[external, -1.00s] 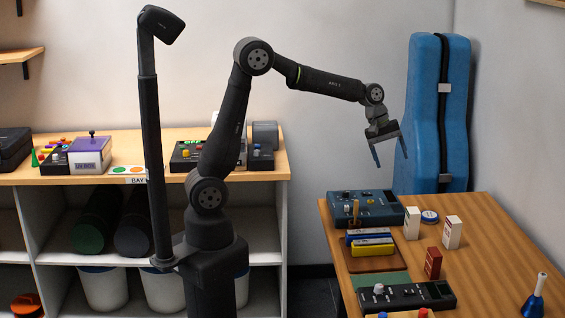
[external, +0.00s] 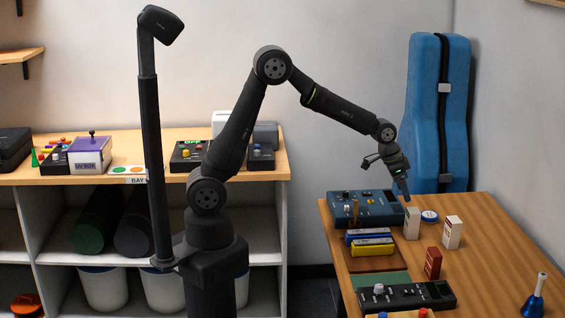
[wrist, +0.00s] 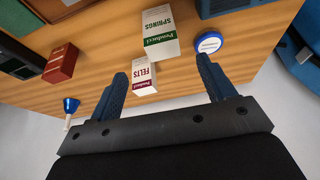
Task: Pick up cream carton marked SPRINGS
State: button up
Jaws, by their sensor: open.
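The cream carton marked SPRINGS (wrist: 161,32) has a green band and shows ahead of my fingertips in the wrist view. In the external view this carton (external: 412,224) stands upright on the wooden table. My gripper (external: 404,190) is open and empty, pointing down just above and slightly left of the carton there. In the wrist view my gripper (wrist: 162,67) has its two blue fingers spread wide.
A round blue-and-white tin (wrist: 208,43) lies close to the SPRINGS carton. A red carton (external: 433,263) stands in front. A blue instrument box (external: 366,208) and yellow case (external: 372,248) are at the left.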

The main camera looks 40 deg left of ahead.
aim_at(414, 220)
jog(key=x, duration=1.4)
jog(key=shift+w+r, duration=0.1)
jog(key=shift+w, duration=0.05)
jog(key=c, duration=1.1)
jog(key=shift+o, duration=0.2)
jog(key=shift+r, duration=0.15)
